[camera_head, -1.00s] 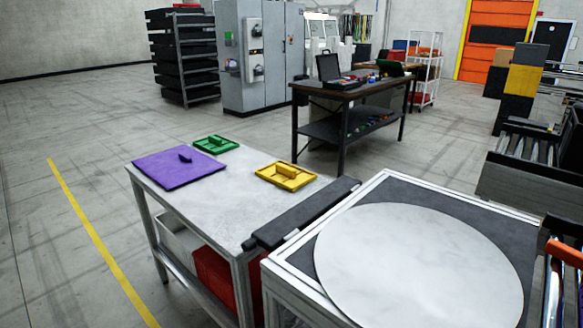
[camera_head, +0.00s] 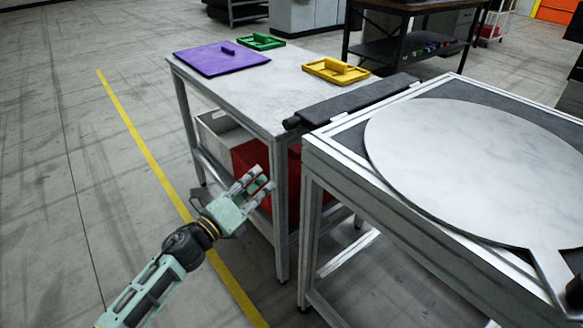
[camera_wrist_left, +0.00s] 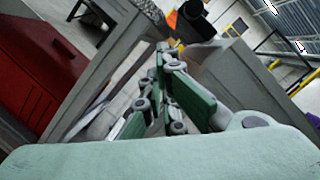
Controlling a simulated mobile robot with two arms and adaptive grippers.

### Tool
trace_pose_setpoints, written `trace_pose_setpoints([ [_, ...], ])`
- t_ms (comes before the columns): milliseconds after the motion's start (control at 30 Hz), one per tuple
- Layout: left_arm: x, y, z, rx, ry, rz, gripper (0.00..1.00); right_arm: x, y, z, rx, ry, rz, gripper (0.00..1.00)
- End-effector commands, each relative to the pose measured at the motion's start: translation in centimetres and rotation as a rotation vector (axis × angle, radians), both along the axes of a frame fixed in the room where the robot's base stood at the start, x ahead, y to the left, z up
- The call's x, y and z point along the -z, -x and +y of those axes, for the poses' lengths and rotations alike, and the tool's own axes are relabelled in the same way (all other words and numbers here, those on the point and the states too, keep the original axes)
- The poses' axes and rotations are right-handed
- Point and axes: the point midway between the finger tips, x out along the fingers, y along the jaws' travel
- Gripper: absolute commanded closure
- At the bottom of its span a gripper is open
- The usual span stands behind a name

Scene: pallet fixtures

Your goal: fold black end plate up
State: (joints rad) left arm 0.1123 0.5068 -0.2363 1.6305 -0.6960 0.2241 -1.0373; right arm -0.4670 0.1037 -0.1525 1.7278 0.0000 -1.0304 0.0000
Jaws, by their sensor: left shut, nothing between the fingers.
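The black end plate (camera_head: 352,99) is a long dark strip lying about flat between the work table and the frame with the round disc. Its near end has a rounded black knob (camera_head: 291,123). A round black end, likely this knob, shows at the top of the left wrist view (camera_wrist_left: 196,20). My left gripper (camera_head: 260,181) is pale green and grey, below and left of the plate's near end, apart from it and in front of the table's lower part. Its fingers (camera_wrist_left: 163,55) are together and empty.
The table (camera_head: 240,95) holds a purple plate (camera_head: 215,60), a green tray (camera_head: 262,41) and a yellow tray (camera_head: 335,72). A red bin (camera_head: 252,160) is underneath. The large pale disc (camera_head: 470,160) is on the right. The floor at left is open.

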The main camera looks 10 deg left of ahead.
Motion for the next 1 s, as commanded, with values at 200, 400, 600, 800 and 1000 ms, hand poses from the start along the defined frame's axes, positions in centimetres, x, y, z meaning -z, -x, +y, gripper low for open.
trace_pose_setpoints([
  [200, -3.8, 0.3, -2.0, 0.049, -0.135, -0.149, 1.0, -1.0, -0.5, 0.0, 0.002, 0.0, -0.008, 0.6],
  [400, -4.6, -2.2, -3.3, 0.049, -0.132, -0.149, 1.0, -0.6, -0.4, 0.0, 0.001, 0.0, -0.005, 0.6],
  [600, -5.2, -5.3, -5.1, 0.047, -0.13, -0.147, 1.0, -0.2, -0.3, 0.0, 0.001, 0.0, -0.004, 0.6],
  [800, -5.5, -7.4, -6.3, 0.047, -0.129, -0.144, 1.0, -0.2, -0.3, 0.0, 0.001, 0.0, -0.006, 0.6],
  [1000, -5.6, -7.9, -6.6, 0.047, -0.13, -0.144, 1.0, -0.2, -0.3, 0.0, 0.0, 0.0, -0.006, 0.6],
])
